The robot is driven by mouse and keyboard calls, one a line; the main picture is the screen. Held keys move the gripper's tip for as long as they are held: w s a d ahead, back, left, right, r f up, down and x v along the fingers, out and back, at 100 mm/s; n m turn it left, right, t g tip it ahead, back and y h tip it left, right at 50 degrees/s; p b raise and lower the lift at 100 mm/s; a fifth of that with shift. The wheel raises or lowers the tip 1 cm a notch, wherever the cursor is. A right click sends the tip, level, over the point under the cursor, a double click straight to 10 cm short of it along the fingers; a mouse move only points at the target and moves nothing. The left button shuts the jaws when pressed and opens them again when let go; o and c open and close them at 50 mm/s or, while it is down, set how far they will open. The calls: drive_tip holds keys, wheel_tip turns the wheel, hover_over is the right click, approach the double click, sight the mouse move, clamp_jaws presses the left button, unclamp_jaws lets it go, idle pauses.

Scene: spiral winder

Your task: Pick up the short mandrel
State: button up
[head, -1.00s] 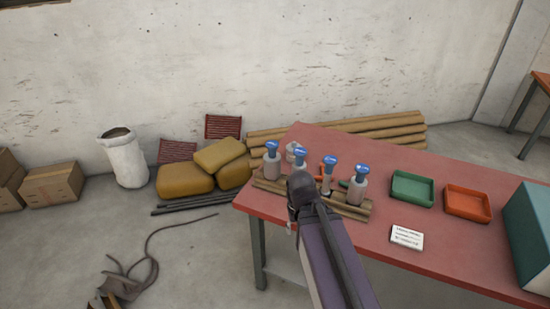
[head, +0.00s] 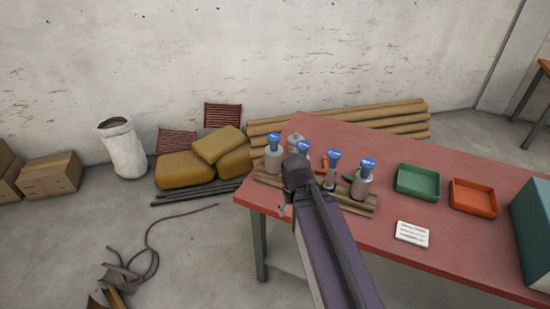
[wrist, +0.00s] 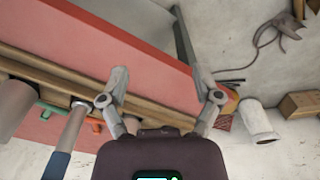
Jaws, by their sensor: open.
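Several blue-topped mandrels stand in a row on a wooden rack (head: 350,205) on the red table. The leftmost (head: 273,161) and rightmost (head: 362,187) have thick grey bodies; the third from left (head: 330,181) is thin. The second shows its blue top (head: 303,147), its body mostly hidden behind my wrist. I cannot tell which is the short mandrel. My gripper (wrist: 160,80) is open, with nothing between its fingers in the wrist view. Left of it there are a thin grey mandrel (wrist: 72,130) with a blue end and a thick grey one (wrist: 12,105).
Small orange (wrist: 97,126) and green (wrist: 50,109) pieces lie by the rack. A green tray (head: 418,183), an orange tray (head: 473,197), a white card (head: 412,233) and a teal box (head: 533,225) occupy the table's right part. Cushions (head: 187,170) and long rolls (head: 380,118) lie behind.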

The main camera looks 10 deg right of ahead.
sight(274, 137)
drive_tip(key=w+r+m+p, duration=0.2)
drive_tip(key=w+r+p, duration=0.7)
drive_tip(key=w, duration=0.5)
drive_tip(key=w+r+m+p, duration=0.2)
drive_tip(key=w+r+p, duration=0.8)
drive_tip(key=w, duration=0.4)
drive_tip(key=shift+w+a+r, duration=0.2)
drive_tip(key=shift+w+r, duration=0.15)
drive_tip(key=shift+f, duration=0.15)
wheel_tip(274, 137, down, 8)
drive_tip(key=b, duration=0.8)
drive_tip(key=shift+f, duration=0.15)
drive_tip(key=shift+f+b, duration=2.6)
drive_tip(key=shift+b, duration=0.15)
drive_tip(key=c, duration=1)
drive_tip(key=shift+r, duration=0.2)
